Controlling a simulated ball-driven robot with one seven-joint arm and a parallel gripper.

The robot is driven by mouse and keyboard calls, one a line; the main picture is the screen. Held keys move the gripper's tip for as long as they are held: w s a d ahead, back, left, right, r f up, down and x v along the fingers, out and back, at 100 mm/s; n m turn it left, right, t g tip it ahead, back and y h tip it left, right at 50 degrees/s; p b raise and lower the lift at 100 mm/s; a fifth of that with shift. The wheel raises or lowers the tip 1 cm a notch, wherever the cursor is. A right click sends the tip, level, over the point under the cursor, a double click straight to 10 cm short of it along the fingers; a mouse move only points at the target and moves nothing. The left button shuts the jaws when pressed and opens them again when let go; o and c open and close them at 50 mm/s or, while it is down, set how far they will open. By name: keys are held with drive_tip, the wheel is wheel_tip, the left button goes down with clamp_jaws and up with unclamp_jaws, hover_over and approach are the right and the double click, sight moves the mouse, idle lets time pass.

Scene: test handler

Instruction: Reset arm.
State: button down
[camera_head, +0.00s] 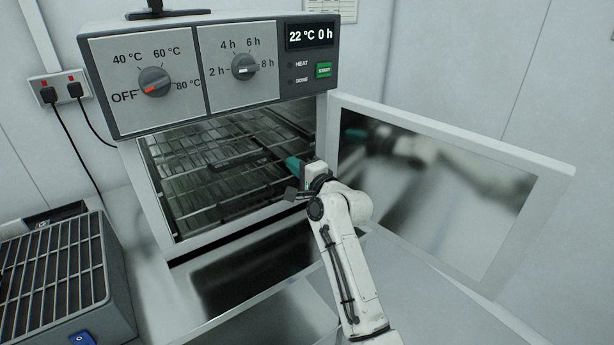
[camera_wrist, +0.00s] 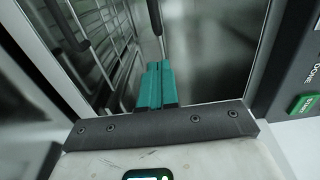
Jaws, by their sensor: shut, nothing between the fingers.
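My gripper (camera_head: 295,164) is at the mouth of an open oven-like test chamber (camera_head: 215,85), near the right side of its opening. In the wrist view its teal fingers (camera_wrist: 157,84) are together with nothing between them, pointing into the chamber. My white arm (camera_head: 340,255) reaches up to it from the lower right. The chamber door (camera_head: 562,172) stands open to the right, and my arm is mirrored in its glass.
Wire racks (camera_head: 215,165) fill the chamber interior. Its panel has two dials, a display (camera_head: 310,36) reading 22 °C 0 h and a green START button (camera_head: 323,70). A grilled device (camera_head: 117,285) stands at lower left; wall plugs (camera_head: 60,90) hang above it.

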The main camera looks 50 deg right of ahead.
drive_tip(key=v, duration=0.5)
